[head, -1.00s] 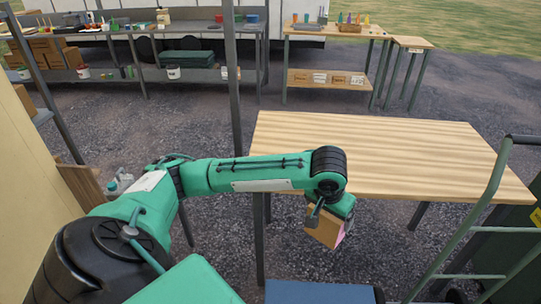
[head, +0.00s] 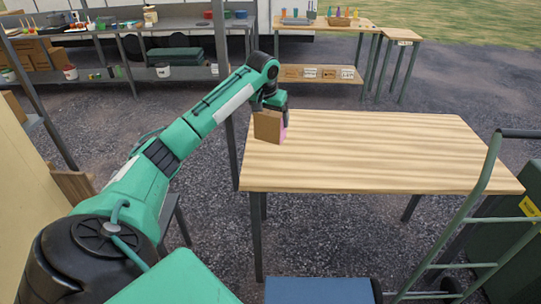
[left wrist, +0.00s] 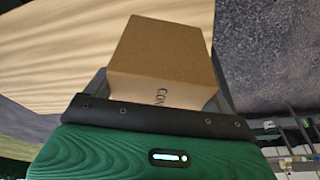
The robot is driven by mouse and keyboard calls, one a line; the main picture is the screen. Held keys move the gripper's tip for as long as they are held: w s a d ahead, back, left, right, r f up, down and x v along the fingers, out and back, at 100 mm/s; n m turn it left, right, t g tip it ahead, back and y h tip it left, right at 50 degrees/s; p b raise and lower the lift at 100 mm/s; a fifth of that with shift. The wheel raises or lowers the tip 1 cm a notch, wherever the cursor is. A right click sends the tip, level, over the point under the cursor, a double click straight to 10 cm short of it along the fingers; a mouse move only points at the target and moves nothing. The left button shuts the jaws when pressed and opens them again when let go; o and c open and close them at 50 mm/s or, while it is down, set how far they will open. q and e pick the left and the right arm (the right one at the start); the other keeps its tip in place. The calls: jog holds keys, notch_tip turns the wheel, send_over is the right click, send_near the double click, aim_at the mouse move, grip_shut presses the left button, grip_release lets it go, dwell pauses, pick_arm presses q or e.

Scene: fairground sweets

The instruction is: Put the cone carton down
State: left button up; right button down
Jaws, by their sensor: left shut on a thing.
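The cone carton (head: 268,127) is a brown cardboard box with a pink side. My left gripper (head: 275,103) is shut on it from above, at the left end of the wooden table (head: 380,150). In the left wrist view the carton (left wrist: 165,55) fills the middle, with part of a printed word on a pale face. The bare wooden table top (left wrist: 60,60) shows beside it there. I cannot tell whether the carton's underside touches the table. My right gripper is not in view.
The table top is otherwise bare. A dark upright post (head: 224,90) stands just left of the table. A green hand-truck frame (head: 478,190) stands at the right front. Shelving (head: 180,75) with pots and boxes and a smaller wooden table (head: 335,25) are farther back.

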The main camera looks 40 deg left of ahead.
pick_arm(q)
jog(key=shift+f+p, duration=1.05)
jog(key=shift+f, duration=6.5)
jog(key=shift+f, duration=0.1)
jog(key=o, duration=0.9)
